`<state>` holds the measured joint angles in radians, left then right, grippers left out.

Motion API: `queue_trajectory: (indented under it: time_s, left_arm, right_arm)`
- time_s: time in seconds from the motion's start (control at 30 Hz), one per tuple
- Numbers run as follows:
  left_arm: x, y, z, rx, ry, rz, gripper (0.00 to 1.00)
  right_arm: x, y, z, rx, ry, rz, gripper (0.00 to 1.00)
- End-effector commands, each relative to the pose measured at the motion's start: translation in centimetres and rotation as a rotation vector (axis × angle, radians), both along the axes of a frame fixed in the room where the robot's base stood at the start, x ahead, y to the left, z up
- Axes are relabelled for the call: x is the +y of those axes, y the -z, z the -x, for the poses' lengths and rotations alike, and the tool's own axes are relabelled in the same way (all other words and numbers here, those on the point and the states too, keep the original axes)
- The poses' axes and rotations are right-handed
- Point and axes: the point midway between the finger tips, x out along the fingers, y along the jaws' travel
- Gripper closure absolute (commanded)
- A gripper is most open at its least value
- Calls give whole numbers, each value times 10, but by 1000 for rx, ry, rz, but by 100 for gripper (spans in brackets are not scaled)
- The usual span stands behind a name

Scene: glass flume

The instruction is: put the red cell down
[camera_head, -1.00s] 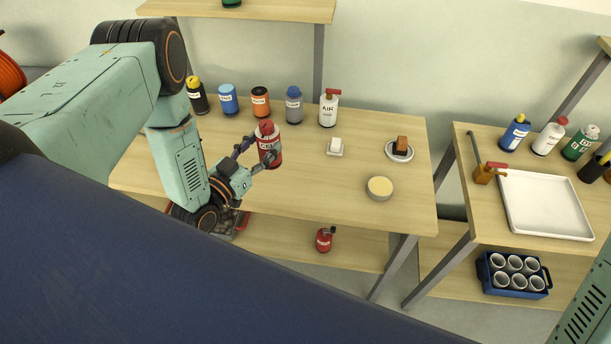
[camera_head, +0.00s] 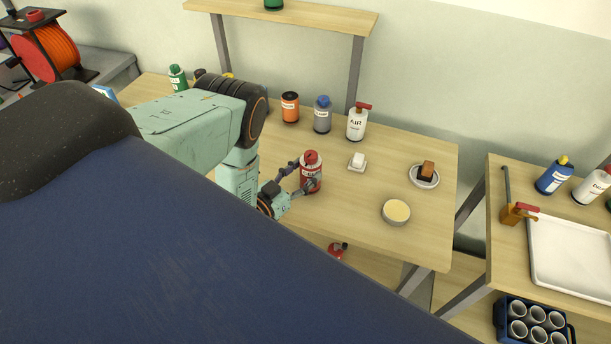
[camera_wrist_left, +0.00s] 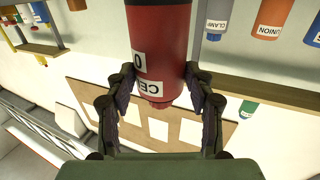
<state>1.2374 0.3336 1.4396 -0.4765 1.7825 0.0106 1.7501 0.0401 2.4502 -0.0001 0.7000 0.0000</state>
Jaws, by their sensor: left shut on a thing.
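The red cell (camera_head: 311,172) is a red cylinder with a white label and a narrower red top, upright at the front middle of the wooden table (camera_head: 340,215). My left gripper (camera_head: 300,178) is shut on it, with one finger on each side. In the left wrist view the red cell (camera_wrist_left: 160,40) appears upside down between the two fingers (camera_wrist_left: 160,95), its label partly readable. Whether its base touches the table cannot be told. My right gripper is not in view.
Orange (camera_head: 290,107), grey-blue (camera_head: 322,115) and white AIR (camera_head: 357,122) bottles stand behind. A white block (camera_head: 357,162), a dish with a brown block (camera_head: 425,173) and a round pale-topped tin (camera_head: 396,212) stand to the right. Table between them is bare.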

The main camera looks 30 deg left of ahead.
Motion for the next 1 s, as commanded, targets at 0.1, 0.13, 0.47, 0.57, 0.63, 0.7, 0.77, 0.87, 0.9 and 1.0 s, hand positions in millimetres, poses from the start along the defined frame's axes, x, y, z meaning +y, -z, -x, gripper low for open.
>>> queue_trajectory:
  time_s: [0.1, 0.13, 0.47, 0.57, 0.63, 0.7, 0.77, 0.87, 0.9, 1.0]
  left_arm:
    - [0, 11, 0, -3, 2, -1, 83]
    - [0, 12, -1, -4, 1, 0, 83]
    - [-2, 14, -3, -3, 0, 0, 83]
    - [-2, 17, -4, -3, 0, 0, 83]
    - [-3, 16, -4, -1, 1, 0, 41]
    - [-3, 16, -4, -1, 1, 0, 36]
    - [-4, 16, -4, -1, 1, 0, 30]
    - [-4, 16, -4, -1, 1, 0, 24]
    - [-4, 16, -4, -1, 1, 1, 24]
    - [-3, 16, -4, -2, 1, 0, 24]
  right_arm:
    - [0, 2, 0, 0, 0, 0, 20]
    - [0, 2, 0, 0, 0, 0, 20]
    - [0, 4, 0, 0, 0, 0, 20]
    - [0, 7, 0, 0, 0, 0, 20]
    - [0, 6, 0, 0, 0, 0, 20]
    - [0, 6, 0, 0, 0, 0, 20]
    - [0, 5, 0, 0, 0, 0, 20]
    - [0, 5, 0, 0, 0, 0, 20]
    - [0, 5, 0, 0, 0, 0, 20]
    - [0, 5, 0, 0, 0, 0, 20]
